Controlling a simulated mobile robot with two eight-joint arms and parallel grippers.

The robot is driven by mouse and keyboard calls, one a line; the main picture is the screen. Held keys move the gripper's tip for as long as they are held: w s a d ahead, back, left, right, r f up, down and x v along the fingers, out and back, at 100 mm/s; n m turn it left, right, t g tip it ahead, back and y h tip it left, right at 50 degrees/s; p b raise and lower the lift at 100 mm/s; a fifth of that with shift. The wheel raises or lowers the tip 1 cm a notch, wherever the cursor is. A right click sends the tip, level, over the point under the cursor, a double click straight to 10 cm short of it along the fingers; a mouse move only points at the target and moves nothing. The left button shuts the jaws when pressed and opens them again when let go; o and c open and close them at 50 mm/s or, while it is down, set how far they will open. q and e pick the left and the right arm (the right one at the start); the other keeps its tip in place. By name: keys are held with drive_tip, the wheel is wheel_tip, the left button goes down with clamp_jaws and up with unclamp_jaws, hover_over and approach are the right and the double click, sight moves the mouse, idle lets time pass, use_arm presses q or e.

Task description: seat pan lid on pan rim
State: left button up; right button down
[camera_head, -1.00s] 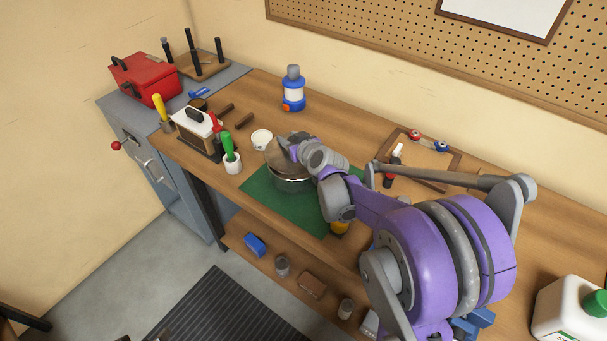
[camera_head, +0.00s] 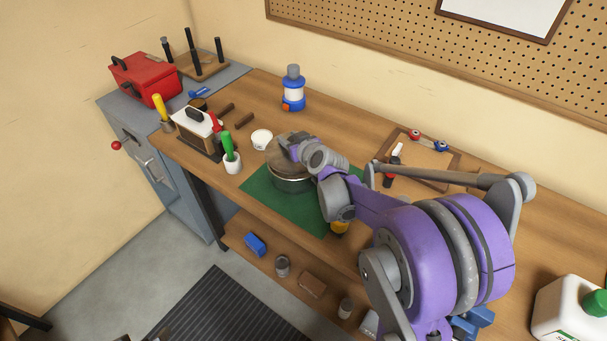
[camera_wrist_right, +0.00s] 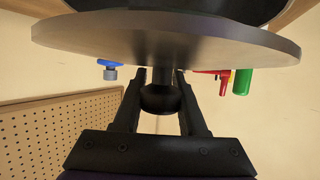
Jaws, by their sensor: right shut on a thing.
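The round grey-brown pan lid (camera_head: 284,158) is held knob-side toward my right gripper (camera_head: 293,146), over the pan (camera_head: 293,184). The pan stands on a green mat (camera_head: 305,212) on the workbench. In the right wrist view the lid (camera_wrist_right: 100,38) spans the top as a wide flat disc. Its dark knob (camera_wrist_right: 160,98) sits between the two fingers of my right gripper (camera_wrist_right: 161,82), which is shut on it. Part of the dark pan (camera_wrist_right: 205,9) shows beyond the lid. I cannot tell whether lid and rim touch. My left gripper is not in view.
A white bowl (camera_head: 262,139) stands close behind and left of the pan. A green-handled tool in a white cup (camera_head: 232,163) is to the left. A blue-and-white bottle (camera_head: 293,90) is at the back. A wooden frame (camera_head: 440,160) lies to the right.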

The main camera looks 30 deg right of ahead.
drive_tip(key=shift+f+b, duration=0.6)
drive_tip(key=shift+f, duration=0.9)
idle(1.6)
drive_tip(key=shift+c, duration=1.9)
unclamp_jaws()
drive_tip(key=p+v, duration=0.1)
drive_tip(key=v, duration=1)
drive_tip(key=s+a+f+n+g+y, duration=0.1)
drive_tip(key=s+a+f+g+y, duration=0.15)
drive_tip(key=s+a, duration=0.65)
drive_tip(key=s+a+f+g, duration=0.2)
drive_tip(key=s, duration=0.3)
drive_tip(key=s+a+f+g+h, duration=0.1)
drive_tip(key=s+a+f+g, duration=0.2)
drive_tip(key=s, duration=0.3)
